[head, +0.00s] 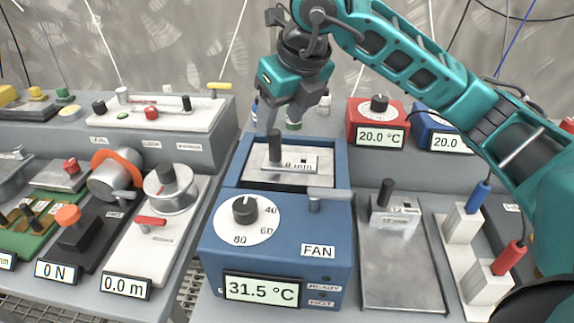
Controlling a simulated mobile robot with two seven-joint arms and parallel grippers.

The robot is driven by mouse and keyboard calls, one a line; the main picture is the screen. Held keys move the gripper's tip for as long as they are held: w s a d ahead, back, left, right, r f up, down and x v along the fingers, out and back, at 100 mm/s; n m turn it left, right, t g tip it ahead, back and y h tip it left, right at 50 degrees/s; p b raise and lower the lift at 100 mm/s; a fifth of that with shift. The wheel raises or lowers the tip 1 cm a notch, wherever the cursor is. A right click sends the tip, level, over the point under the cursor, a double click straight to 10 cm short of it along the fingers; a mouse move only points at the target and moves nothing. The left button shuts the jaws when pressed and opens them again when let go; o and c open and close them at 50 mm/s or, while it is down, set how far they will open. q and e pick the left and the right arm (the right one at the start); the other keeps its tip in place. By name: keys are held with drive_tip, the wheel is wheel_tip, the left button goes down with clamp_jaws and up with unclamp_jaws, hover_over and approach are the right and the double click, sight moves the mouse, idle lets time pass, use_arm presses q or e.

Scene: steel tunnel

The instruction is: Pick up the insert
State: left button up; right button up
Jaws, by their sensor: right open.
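A metal insert block with a black upright peg handle (276,146) and a label reading "8 mm" (299,163) sits in the recessed top of the blue heater box (232,165). A second small metal block (396,217) with a black peg and a label reading "12 mm" stands on a grey metal plate (400,275) to the right. I cannot tell which of the two is the insert meant. My right gripper (279,122) points down just above and behind the first peg. It is open and holds nothing visible. My left gripper is out of view.
The blue box front has a white dial (245,218), a FAN lever (316,200) and a 31.5 °C display (261,289). A red dial unit (379,118) stands behind on the right. Red and blue plugs (509,258) are at the right. Levers and knobs crowd the left bench.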

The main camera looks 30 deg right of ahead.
sight(275, 132)
drive_tip(key=shift+x, duration=3.5)
drive_tip(key=shift+w+d, duration=0.2)
drive_tip(key=shift+c, duration=0.4)
drive_tip(key=shift+r, duration=0.1)
clamp_jaws()
